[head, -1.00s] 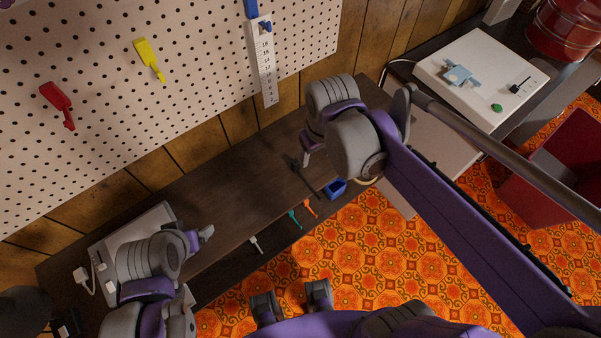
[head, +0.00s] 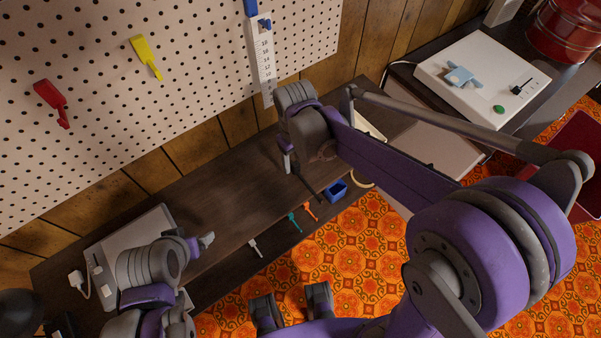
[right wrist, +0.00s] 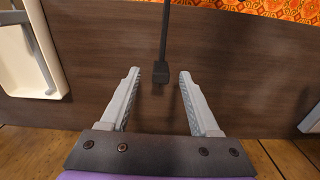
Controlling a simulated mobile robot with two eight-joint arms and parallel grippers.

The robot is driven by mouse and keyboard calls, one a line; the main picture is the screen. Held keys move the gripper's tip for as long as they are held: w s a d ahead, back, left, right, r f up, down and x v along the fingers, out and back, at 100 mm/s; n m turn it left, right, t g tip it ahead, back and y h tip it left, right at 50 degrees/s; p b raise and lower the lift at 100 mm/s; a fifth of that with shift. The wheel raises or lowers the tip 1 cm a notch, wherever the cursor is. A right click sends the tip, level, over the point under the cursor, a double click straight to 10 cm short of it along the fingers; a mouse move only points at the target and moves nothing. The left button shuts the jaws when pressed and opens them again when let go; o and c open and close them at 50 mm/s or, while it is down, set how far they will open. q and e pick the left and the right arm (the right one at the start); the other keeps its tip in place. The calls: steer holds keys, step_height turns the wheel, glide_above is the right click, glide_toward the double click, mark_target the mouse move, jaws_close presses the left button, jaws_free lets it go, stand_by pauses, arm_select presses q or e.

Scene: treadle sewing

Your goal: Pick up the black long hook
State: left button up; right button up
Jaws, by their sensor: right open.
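The black long hook shows in the right wrist view as a thin dark rod (right wrist: 165,30) ending in a small block, against the brown wooden surface. In the head view it is a dark, thin shape (head: 308,184) at the bench, partly hidden by my right arm. My right gripper (right wrist: 160,75) is open and empty, with the block end of the hook lined up between its fingertips in the wrist picture; I cannot tell the height gap. In the head view my right gripper (head: 286,162) is above the bench. My left gripper (head: 207,240) is at the lower left, its jaws unclear.
Orange (head: 311,212), teal (head: 294,222) and white (head: 255,248) tools and a blue bin (head: 336,188) line the bench's front edge. A pegboard (head: 150,110) with red and yellow tools stands behind. The middle of the bench (head: 220,200) is clear.

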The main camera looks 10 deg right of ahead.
mark_target(296, 163)
steer(key=shift+a+f, duration=0.1)
steer(key=shift+f, duration=1.45)
jaws_close()
